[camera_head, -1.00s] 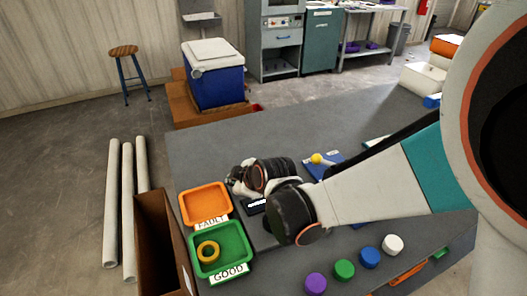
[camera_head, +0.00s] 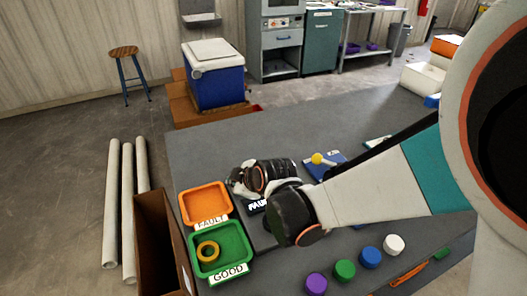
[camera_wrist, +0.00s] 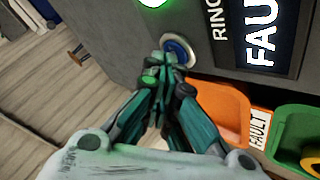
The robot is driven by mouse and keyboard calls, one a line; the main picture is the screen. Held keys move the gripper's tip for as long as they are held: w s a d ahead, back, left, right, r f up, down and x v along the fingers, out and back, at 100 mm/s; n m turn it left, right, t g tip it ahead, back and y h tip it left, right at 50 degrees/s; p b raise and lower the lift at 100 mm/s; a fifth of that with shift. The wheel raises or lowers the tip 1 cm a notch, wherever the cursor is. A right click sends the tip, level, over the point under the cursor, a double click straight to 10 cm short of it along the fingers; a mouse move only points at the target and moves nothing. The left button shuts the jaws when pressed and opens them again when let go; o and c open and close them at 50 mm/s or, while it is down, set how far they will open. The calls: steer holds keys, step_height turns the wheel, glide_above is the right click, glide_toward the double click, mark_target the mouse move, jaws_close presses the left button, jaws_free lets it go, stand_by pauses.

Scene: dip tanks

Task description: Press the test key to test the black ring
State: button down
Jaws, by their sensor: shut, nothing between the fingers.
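My gripper (camera_wrist: 163,75) is shut and empty, its fingertips at the lower left edge of a round blue key (camera_wrist: 180,48) in a pale collar. I cannot tell whether they press it. A lit green lamp (camera_wrist: 151,3) is beside the key on the grey tester (camera_wrist: 205,55). The tester's display (camera_wrist: 262,35) shows large white letters "FAU", cut off by the frame edge; it also shows in the head view (camera_head: 257,206), partly hidden by my arm. The black ring is not visible in either view.
An orange FAULT tray (camera_head: 205,188) looks empty. A green GOOD tray (camera_head: 233,238) holds a yellow ring (camera_head: 208,250). Purple (camera_head: 316,284), green (camera_head: 344,270), blue (camera_head: 370,257) and white (camera_head: 393,244) round pieces stand at the table's front. A brown box (camera_head: 155,235) stands at the left.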

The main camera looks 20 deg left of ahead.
stand_by(0.4)
steer(key=shift+r+p, duration=0.55)
steer(key=shift+r, duration=0.25)
step_height(320, 180, up, 5)
steer(key=p, duration=0.3)
stand_by(0.7)
